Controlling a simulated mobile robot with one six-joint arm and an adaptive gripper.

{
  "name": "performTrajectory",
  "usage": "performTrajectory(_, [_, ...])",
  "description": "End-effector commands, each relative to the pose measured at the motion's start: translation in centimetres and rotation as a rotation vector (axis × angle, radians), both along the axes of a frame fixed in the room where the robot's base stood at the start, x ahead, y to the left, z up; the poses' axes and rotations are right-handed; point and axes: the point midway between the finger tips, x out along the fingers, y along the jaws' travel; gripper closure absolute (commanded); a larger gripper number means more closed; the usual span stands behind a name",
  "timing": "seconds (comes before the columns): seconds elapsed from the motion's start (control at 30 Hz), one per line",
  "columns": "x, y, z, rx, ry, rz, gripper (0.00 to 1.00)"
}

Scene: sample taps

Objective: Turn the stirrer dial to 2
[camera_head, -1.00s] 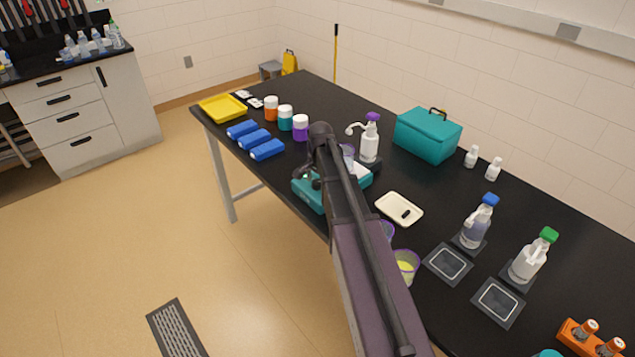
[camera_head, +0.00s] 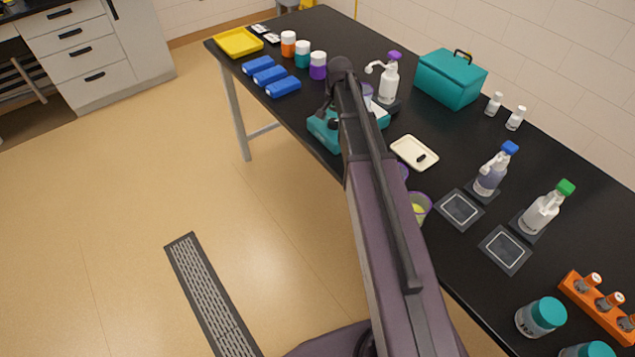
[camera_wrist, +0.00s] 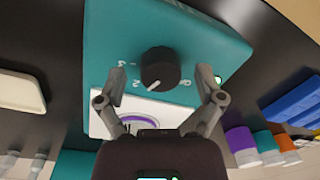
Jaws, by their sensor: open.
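The teal stirrer (camera_head: 321,133) stands near the front edge of the black bench, partly hidden behind my arm in the head view. In the wrist view the stirrer (camera_wrist: 210,40) fills the middle, with its black round dial (camera_wrist: 160,68). The dial's white mark points down and slightly left in the picture, near a printed 2; a 3 is farther left and a 0 lies to the right. My gripper (camera_wrist: 159,73) is open, its fingers spread to either side of the dial with gaps. A purple-rimmed vessel sits on the stirrer's white plate (camera_wrist: 98,125).
A white dispenser bottle (camera_head: 388,85) stands right behind the stirrer. A cream tray (camera_head: 415,153) lies to its right, blue blocks (camera_head: 270,75) to its left. A cup of yellow liquid (camera_head: 419,208) stands beside my arm. Floor in front is clear.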

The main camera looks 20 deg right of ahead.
Motion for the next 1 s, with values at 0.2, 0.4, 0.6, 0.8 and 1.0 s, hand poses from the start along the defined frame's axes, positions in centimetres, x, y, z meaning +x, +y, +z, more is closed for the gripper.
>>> performTrajectory(0.2, [0.03, -0.04, 0.0, 0.0, 0.0, 0.141, 0.13])
performTrajectory(0.4, [0.04, -0.07, 0.0, 0.0, -0.001, 0.271, 0.13])
performTrajectory(0.6, [0.05, -0.09, 0.0, -0.001, -0.001, 0.401, 0.13])
performTrajectory(0.8, [0.06, -0.11, 0.0, 0.0, -0.001, 0.53, 0.13])
performTrajectory(1.0, [0.07, -0.12, 0.0, 0.0, 0.0, 0.66, 0.13])
